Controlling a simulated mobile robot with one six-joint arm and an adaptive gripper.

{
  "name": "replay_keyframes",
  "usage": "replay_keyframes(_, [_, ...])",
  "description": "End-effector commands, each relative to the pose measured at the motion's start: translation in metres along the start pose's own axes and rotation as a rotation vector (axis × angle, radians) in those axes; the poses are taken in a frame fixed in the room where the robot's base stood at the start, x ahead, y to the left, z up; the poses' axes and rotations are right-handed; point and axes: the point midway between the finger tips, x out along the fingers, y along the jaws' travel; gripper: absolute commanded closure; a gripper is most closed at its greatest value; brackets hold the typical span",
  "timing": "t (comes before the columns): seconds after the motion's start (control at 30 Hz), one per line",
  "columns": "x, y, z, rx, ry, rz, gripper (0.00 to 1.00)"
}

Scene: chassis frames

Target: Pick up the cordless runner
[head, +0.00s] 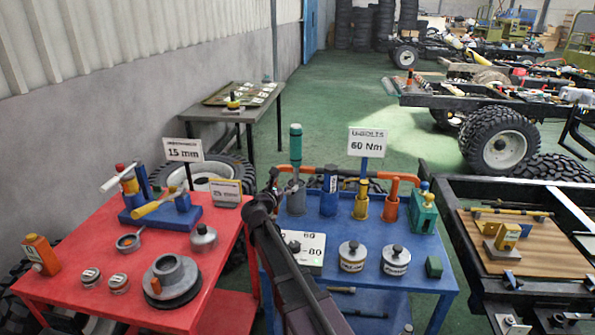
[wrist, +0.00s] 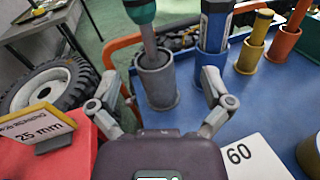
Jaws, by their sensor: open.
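Several tools stand upright in coloured cups on the blue table. A tool with a teal top and grey shaft (head: 295,148) stands in a grey cup (head: 296,200); no label shows whether it is the cordless runner. In the wrist view this teal-topped tool (wrist: 147,38) and grey cup (wrist: 156,82) lie ahead, between my fingers. My gripper (wrist: 160,80) is open and empty, its fingers apart on either side of the cup in the picture. In the head view my dark arm reaches up to the cup's left, and my gripper (head: 274,188) is partly hidden.
A blue cup with a blue tool (head: 329,178), a yellow cup (head: 361,207) and an orange cup (head: 390,208) stand to the right. An orange rail runs behind them. Two lidded tins and a number card (head: 305,247) are nearer. A red table (head: 60,287) stands left.

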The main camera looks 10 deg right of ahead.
Motion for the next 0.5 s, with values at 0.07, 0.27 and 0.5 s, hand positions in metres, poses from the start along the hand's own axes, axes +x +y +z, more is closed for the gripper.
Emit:
replay_keyframes(0.07, [0.001, 0.012, 0.000, -0.061, -0.027, 0.025, 0.00])
replay_keyframes(0.27, [-0.002, 0.020, 0.003, -0.112, -0.048, 0.044, 0.00])
replay_keyframes(0.5, [-0.002, 0.021, 0.003, -0.108, -0.047, 0.044, 0.00])
